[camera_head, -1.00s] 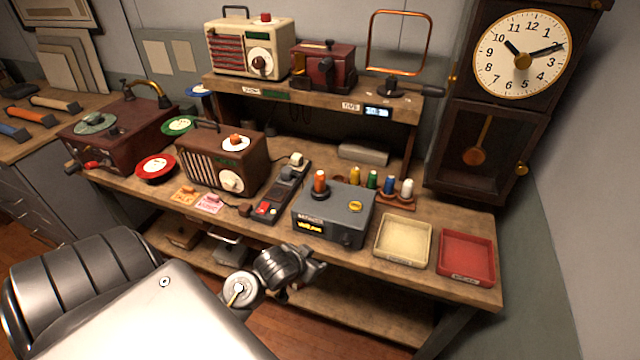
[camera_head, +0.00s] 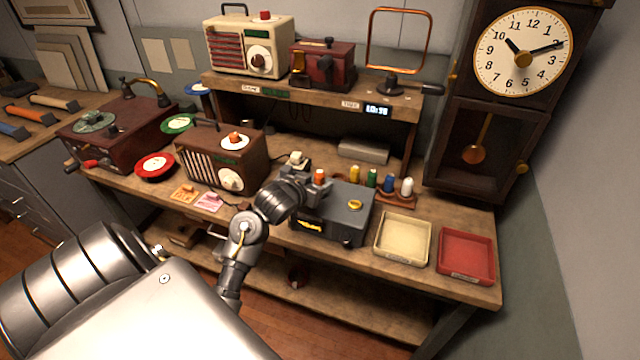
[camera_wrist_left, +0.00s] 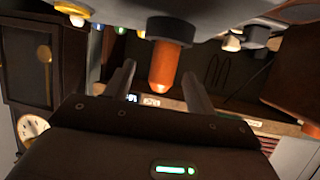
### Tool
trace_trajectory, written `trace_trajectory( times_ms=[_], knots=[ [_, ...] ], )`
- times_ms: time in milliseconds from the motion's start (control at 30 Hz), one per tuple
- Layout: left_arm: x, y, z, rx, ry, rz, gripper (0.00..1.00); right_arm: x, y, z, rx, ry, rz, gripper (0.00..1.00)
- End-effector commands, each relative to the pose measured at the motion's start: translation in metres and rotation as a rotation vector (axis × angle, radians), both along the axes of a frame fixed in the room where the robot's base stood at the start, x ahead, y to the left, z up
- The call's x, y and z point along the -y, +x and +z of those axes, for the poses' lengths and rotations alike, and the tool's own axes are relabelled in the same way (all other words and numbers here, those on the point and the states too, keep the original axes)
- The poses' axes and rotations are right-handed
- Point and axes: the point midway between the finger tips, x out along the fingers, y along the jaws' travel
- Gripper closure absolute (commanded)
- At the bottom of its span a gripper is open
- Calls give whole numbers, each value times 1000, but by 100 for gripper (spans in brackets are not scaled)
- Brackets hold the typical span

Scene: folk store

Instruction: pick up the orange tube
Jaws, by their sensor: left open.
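The orange tube (camera_head: 319,175) stands upright in a dark socket on top of the grey tester box (camera_head: 350,205); my gripper hides its lower part in the head view. In the left wrist view, which is upside down, the orange tube (camera_wrist_left: 165,66) hangs from its dark collar. My left gripper (camera_head: 318,188) is right at the tube, just in front of it. In the wrist view my left gripper (camera_wrist_left: 159,70) is open, with one finger on each side of the tube. Contact cannot be made out. My right gripper is not in view.
A rack of several coloured tubes (camera_head: 395,199) stands behind and right of the tester. A cream tray (camera_head: 404,262) and a red tray (camera_head: 466,278) lie at the bench's right end. A brown radio (camera_head: 200,170) is on the left. An upper shelf (camera_head: 320,100) overhangs the back.

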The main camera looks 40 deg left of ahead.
Motion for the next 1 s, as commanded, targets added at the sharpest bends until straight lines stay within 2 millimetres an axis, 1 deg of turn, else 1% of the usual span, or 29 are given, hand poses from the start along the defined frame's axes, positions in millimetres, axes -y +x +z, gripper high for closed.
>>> trace_trajectory(
  times_ms=[267,433,600,867,933,1000],
  knots=[
    [-2,9,-4,-2,-2,-1,44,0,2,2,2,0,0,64],
    [-9,29,-17,-3,-4,0,44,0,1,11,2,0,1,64],
    [-12,46,-25,-2,-1,0,44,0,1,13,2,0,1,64],
    [-13,48,-27,-1,1,0,44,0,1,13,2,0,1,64],
    [-13,48,-27,-1,1,0,51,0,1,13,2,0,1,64],
    [-13,48,-27,-1,1,0,60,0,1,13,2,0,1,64]
  ],
)
